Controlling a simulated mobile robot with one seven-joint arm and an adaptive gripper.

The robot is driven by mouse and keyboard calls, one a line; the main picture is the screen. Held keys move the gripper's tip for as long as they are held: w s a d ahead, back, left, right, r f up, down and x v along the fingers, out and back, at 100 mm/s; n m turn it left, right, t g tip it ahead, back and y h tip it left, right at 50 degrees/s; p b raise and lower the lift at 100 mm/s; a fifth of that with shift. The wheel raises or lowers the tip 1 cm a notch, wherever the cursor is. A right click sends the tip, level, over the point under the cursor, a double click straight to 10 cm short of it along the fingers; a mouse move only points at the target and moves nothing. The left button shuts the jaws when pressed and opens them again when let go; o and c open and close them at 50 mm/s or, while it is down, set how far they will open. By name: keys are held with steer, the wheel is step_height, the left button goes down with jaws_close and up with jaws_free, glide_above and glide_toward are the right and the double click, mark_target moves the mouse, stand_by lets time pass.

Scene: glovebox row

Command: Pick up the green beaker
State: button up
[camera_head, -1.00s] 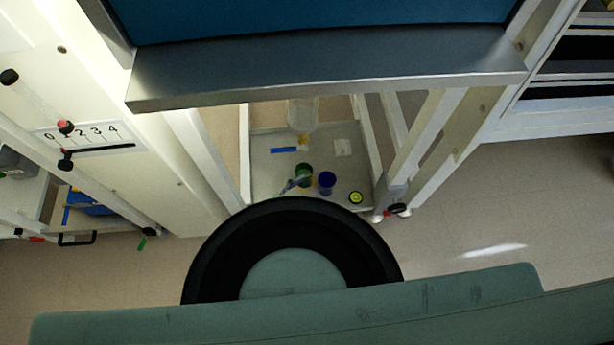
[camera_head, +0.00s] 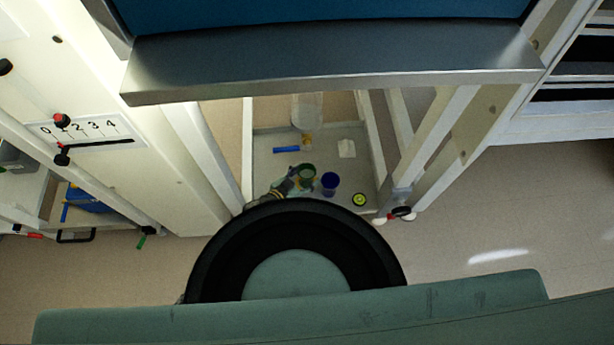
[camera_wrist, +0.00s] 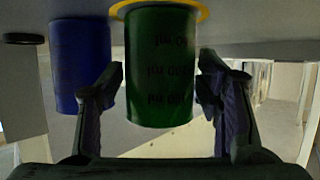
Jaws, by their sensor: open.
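The green beaker (camera_wrist: 160,70) is upside down in the wrist view, with volume marks on its side and a yellow ring at the picture's top edge. It stands between the two fingers of my open gripper (camera_wrist: 163,88), with a gap visible toward the right finger. In the head view the green beaker (camera_head: 307,171) is on the shelf tray, left of the blue beaker. My gripper (camera_head: 297,177) is at its left side there, small and partly hidden by my own body.
The blue beaker (camera_head: 329,182) stands close by; it also shows beside the left finger in the wrist view (camera_wrist: 80,60). A yellow-green round item (camera_head: 359,199), a blue bar (camera_head: 286,149) and a clear bottle (camera_head: 306,112) are on the tray (camera_head: 265,165). White posts flank it.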

steer(key=shift+w+d+f, duration=0.25)
steer(key=shift+w+d, duration=0.05)
steer(key=c, duration=0.8)
steer(key=shift+c, duration=0.2)
steer(key=shift+r, duration=0.15)
